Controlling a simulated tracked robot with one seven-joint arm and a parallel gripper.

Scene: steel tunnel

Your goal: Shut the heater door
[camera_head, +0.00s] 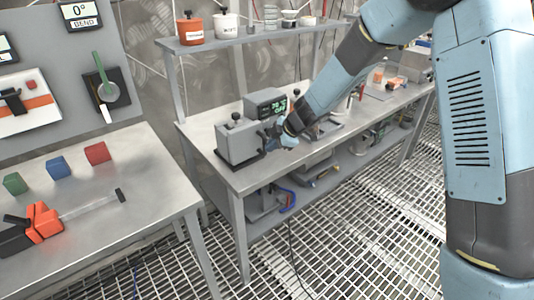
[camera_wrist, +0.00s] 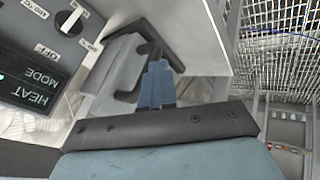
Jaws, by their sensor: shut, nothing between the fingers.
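The heater (camera_head: 266,103) is a dark grey box with a green digital display on the far workbench. A light grey block (camera_head: 240,143) with a black knob on top stands in front of it; I cannot tell whether it is part of the heater. The wrist view shows a "HEAT MODE" panel (camera_wrist: 28,88) with a white dial at left. My gripper (camera_head: 280,138) is at the right side of the block. Contact is unclear. The door's opening is hidden.
The workbench (camera_head: 205,130) has a shelf above with red and white pots (camera_head: 190,30). A near table (camera_head: 120,170) at left holds coloured blocks and an orange tool. Grated floor (camera_head: 345,235) is open at lower right. Other items lie along the bench at right.

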